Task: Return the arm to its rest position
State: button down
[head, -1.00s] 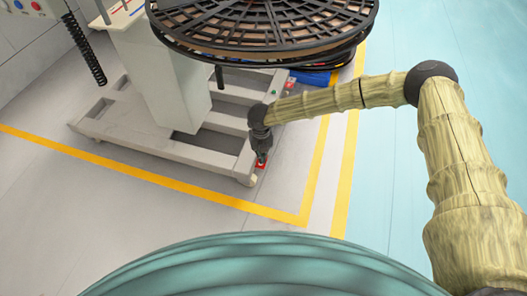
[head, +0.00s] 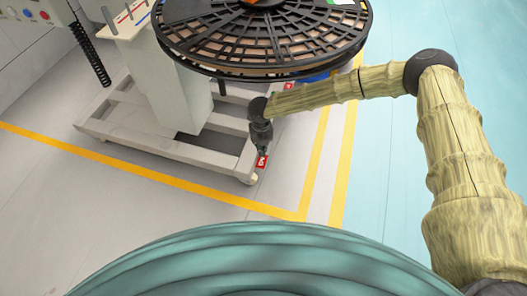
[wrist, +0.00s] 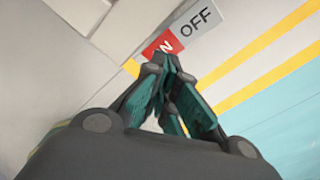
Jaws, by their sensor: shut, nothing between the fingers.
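My gripper (head: 262,151) is at the end of my arm, pointing down near the front right corner of the pale stand's base (head: 170,160). Its dark teal fingers are closed together at the tips in the wrist view (wrist: 172,56), with nothing between them. Just past the fingertips is a red plate with white lettering (head: 262,162), partly hidden by the fingers in the wrist view (wrist: 153,47). A grey OFF plate (wrist: 198,20) adjoins it. Whether the fingertips touch the red plate I cannot tell.
A large black reel (head: 262,62) overhangs the stand, close above my forearm and gripper. A control box with buttons (head: 30,14) and a coiled cable (head: 90,55) are at the upper left. Yellow lines (head: 180,182) mark the floor. The teal floor at right is clear.

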dwell(0.5)
jog(key=s+d+f+n+t, duration=0.1)
jog(key=s+d+f+n, duration=0.15)
jog(key=s+n, duration=0.45)
jog(key=s+d+f+n+t, duration=0.1)
jog(key=s+d+f+n, duration=0.1)
jog(key=s+d+n, duration=0.35)
jog(key=s+d+f+n+t, duration=0.1)
jog(key=s+f+n, duration=0.1)
jog(key=s+n, duration=0.65)
jog(key=s+d+r+n+g, duration=0.1)
jog(key=s+d+r+n, duration=0.2)
jog(key=s+d+n, duration=0.45)
jog(key=s+d+r+n+g, duration=0.25)
jog(key=s+d+n, duration=0.2)
jog(key=s, duration=0.55)
notch_tip(320, 180, up, 30)
jog(key=d+p, duration=0.1)
jog(key=p, duration=2.8)
jog(key=shift+s+d+r, duration=0.15)
jog(key=shift+s+d, duration=0.1)
jog(key=shift+s, duration=0.05)
jog(key=shift+a+t, duration=0.1)
jog(key=shift+t, duration=0.15)
